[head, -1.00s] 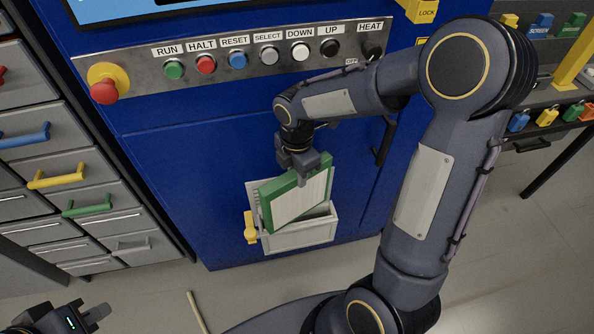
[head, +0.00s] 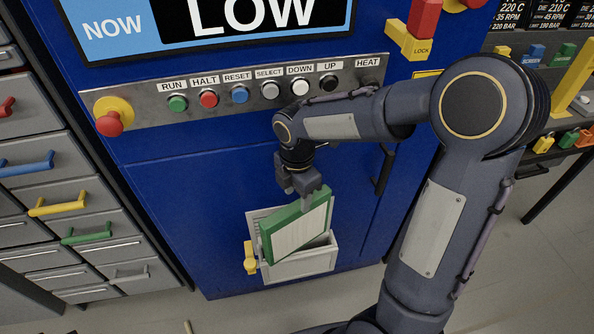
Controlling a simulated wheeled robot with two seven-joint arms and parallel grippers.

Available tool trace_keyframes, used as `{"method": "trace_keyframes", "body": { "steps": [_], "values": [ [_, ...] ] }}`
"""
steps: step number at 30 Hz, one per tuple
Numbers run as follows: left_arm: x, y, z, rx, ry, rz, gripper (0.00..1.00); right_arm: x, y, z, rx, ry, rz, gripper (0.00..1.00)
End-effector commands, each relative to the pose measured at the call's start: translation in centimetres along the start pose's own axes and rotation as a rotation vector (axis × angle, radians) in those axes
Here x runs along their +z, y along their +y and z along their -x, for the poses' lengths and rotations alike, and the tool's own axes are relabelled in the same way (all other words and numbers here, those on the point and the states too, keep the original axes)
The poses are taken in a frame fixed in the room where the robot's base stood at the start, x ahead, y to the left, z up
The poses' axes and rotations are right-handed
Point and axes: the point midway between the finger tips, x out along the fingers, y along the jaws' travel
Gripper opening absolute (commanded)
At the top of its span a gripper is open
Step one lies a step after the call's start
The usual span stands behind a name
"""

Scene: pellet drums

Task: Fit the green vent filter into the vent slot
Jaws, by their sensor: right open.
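The green vent filter (head: 295,231), a green frame around a pale panel, leans tilted in the mouth of the vent slot (head: 303,265). The slot is a light grey box on the front of the blue machine. The filter's lower part is hidden behind the box's front wall, and its upper part sticks out above. My right gripper (head: 302,193) is open at the filter's top edge. I cannot tell whether its fingers touch the frame. My left gripper is not in view.
A yellow latch (head: 250,258) sits at the slot's left side. Above is a button panel (head: 240,95) with a red emergency stop (head: 110,122). Grey drawers (head: 65,215) with coloured handles stand at the left. A black door handle (head: 384,168) is right of the gripper.

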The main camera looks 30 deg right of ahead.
Motion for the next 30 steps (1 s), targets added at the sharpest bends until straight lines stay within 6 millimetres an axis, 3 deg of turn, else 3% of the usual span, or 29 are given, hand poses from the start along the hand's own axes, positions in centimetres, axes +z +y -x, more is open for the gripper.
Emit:
{"method": "trace_keyframes", "body": {
  "steps": [3, 9, 18, 22, 27, 30],
  "values": [
    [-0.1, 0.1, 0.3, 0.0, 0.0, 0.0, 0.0, 0.0, 0.1, 3.1, 0.006, 0.0, -0.001, 0.49],
    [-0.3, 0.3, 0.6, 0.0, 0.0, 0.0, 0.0, 0.0, 0.1, 7.0, 0.004, 0.001, -0.001, 0.49],
    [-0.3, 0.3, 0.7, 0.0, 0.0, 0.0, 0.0, 0.1, -1.0, 9.6, 0.02, 0.016, -0.075, 0.49],
    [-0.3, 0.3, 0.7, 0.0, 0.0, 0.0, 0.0, 0.2, -4.6, 10.7, 0.086, 0.087, -0.373, 0.49],
    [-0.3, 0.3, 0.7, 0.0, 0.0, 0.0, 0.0, -0.9, -11.1, 10.9, 0.169, 0.292, -0.994, 0.49],
    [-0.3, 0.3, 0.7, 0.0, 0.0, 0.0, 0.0, -2.0, -14.0, 10.3, 0.183, 0.431, -1.323, 0.49]
  ]
}}
